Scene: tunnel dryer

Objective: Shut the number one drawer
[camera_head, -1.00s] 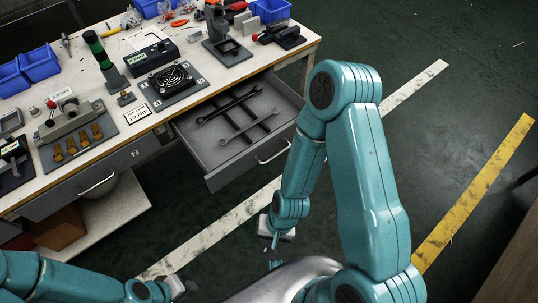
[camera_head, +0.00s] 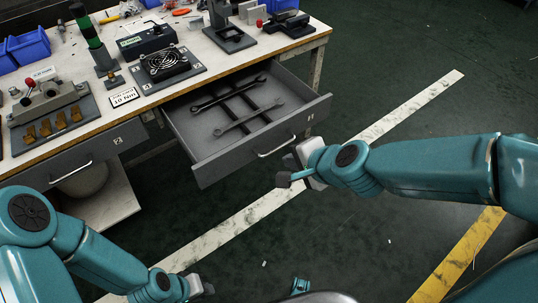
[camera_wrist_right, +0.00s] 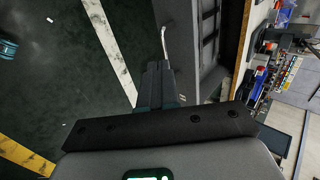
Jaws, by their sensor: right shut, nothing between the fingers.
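The number one drawer (camera_head: 212,168) is pulled out from under the bench, a grey drawer with wrenches (camera_head: 248,122) inside. Its silver handle (camera_head: 278,150) is on the front panel. My right gripper (camera_head: 285,178) is shut and empty, just in front of the drawer's front near the handle. In the right wrist view the shut fingers (camera_wrist_right: 160,82) point toward the drawer front (camera_wrist_right: 182,45), beside the handle (camera_wrist_right: 165,45); whether they touch it I cannot tell. My left gripper (camera_head: 203,287) is low at the picture's bottom, away from the drawer; its fingers are unclear.
The closed drawer marked 2 (camera_head: 85,160) is to the left under the bench. The bench top (camera_head: 205,92) holds a fan, fixtures and blue bins (camera_head: 28,46). The dark green floor (camera_head: 420,45) with a white stripe (camera_head: 410,108) is open in front.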

